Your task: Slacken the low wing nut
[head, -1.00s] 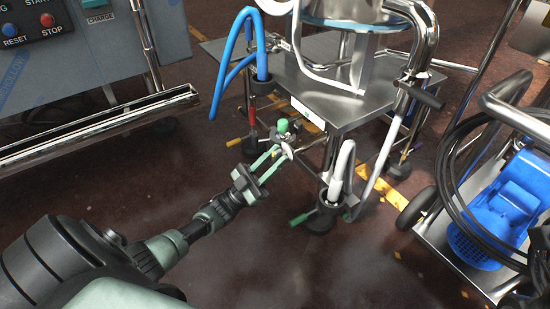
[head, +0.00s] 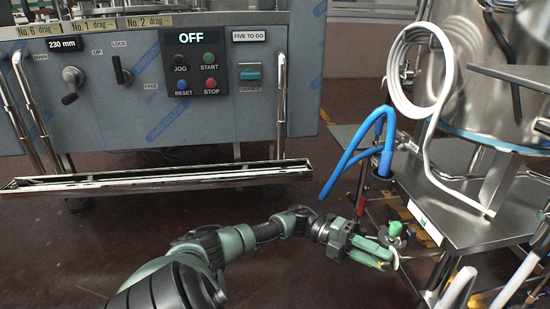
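My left gripper (head: 388,254) reaches from below to the steel cart's near left edge. Its green fingers are at a small fitting with a pale ring (head: 397,262) under a green knob (head: 395,230). I cannot make out a wing nut's shape there; the fingers hide part of the fitting. I cannot tell whether the fingers are shut on it or only around it. My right gripper is not in view.
The steel cart (head: 455,222) carries a vessel (head: 490,90) and a coiled white hose (head: 446,75). Blue hoses (head: 352,150) rise beside the gripper. A grey control cabinet (head: 150,95) with a steel rail (head: 150,182) stands at left. Open floor lies between.

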